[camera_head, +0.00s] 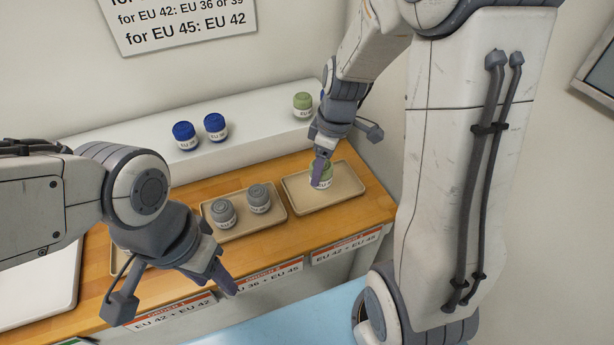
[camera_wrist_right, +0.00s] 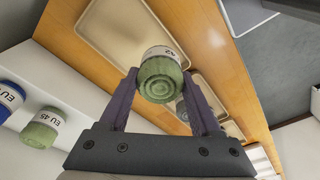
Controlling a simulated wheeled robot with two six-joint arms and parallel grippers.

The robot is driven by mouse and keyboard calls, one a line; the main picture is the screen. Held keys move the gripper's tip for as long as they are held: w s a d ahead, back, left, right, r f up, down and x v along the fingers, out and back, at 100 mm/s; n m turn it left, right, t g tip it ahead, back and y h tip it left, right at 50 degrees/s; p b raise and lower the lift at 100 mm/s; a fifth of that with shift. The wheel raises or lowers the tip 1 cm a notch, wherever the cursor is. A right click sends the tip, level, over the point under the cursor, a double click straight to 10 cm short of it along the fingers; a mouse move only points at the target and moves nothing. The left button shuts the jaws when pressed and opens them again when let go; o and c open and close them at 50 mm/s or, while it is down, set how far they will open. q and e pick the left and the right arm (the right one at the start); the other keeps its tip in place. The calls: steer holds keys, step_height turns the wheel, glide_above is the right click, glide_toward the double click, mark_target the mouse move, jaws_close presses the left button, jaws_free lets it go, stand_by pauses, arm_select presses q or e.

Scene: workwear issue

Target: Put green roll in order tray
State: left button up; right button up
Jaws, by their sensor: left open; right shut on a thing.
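A green roll (camera_head: 321,176) with a white label is between the fingers of my right gripper (camera_head: 322,160), which is shut on it. It is over the right-hand tan order tray (camera_head: 345,180); I cannot tell if it touches the tray floor. In the right wrist view the held roll (camera_wrist_right: 160,76) shows its spiral end and a label ending in 42. A second green roll (camera_head: 303,103) stands on the white shelf; in the wrist view this roll (camera_wrist_right: 42,128) reads EU 45. My left gripper (camera_head: 226,282) is open and empty above the counter's front edge.
The middle tray (camera_head: 240,234) holds two grey rolls (camera_head: 223,212). Two blue rolls (camera_head: 185,134) stand on the white shelf (camera_head: 120,160). Another tray at left is mostly hidden by my left arm. Order labels (camera_head: 345,247) line the counter front.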

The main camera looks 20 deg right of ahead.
steer(key=w+f, duration=0.1)
steer(key=w+a, duration=0.1)
steer(key=w+a+f, duration=0.1)
steer(key=shift+w+f+p, duration=0.3)
steer(key=shift+w+f, duration=0.05)
steer(key=shift+w, duration=0.05)
steer(key=shift+f, duration=1.95)
steer(key=shift+f, duration=0.2)
steer(key=o, duration=1.4)
steer(key=shift+c, duration=0.2)
steer(key=shift+r, duration=0.1)
